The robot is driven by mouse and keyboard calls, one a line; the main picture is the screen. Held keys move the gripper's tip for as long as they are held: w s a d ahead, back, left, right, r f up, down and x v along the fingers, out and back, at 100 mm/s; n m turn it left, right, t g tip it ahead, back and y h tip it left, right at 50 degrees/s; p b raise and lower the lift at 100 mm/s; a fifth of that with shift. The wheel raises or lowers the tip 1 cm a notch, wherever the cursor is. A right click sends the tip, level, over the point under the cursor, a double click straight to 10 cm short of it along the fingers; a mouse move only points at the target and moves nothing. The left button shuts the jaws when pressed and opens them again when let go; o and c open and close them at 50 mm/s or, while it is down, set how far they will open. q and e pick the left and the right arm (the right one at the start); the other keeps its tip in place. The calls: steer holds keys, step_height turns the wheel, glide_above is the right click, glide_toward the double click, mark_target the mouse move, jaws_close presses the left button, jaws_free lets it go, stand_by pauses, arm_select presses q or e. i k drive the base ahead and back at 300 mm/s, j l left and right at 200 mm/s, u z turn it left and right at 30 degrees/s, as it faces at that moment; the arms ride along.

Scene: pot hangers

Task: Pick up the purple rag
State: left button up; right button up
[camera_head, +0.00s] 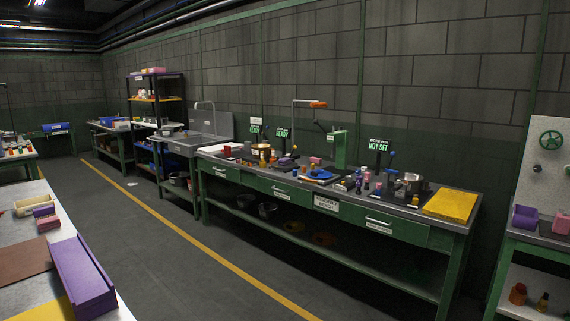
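No purple cloth can be made out for certain. A small flat purple item (43,211), possibly a folded rag, lies on the near-left table, just behind a pink one (48,223). Another small purple item (287,161) sits among the clutter on the green workbench, too small to identify. Neither of my grippers is in view, so their state and distance to these things do not show.
A long purple box (80,278), a cream tray (35,205) and a brown sheet (22,259) are on the near-left table (52,254). The long green workbench (255,184) lines the wall, with a yellow mat (450,205). The floor aisle (165,265) between them is clear.

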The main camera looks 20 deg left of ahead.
mark_target(285, 162)
steer(key=i+u, duration=0.15)
steer(key=u, duration=0.2)
steer(key=i+j+z, duration=0.1)
steer(key=i+z, duration=0.15)
steer(key=i, duration=1.45)
steer(key=i+j+u, duration=0.2)
steer(key=i+u, duration=0.3)
steer(key=i+l+u, duration=0.1)
steer(key=i+u, duration=0.4)
steer(key=i, duration=0.2)
steer(key=i+l+u, duration=0.3)
steer(key=i+u, duration=0.15)
steer(key=i, duration=0.15)
steer(key=i+z, duration=0.3)
steer(key=i, duration=0.15)
steer(key=i+z, duration=0.3)
steer(key=i, duration=0.2)
steer(key=i+j+z, duration=0.25)
steer(key=i, duration=0.2)
steer(key=i+j+z, duration=0.3)
steer(key=i, duration=0.15)
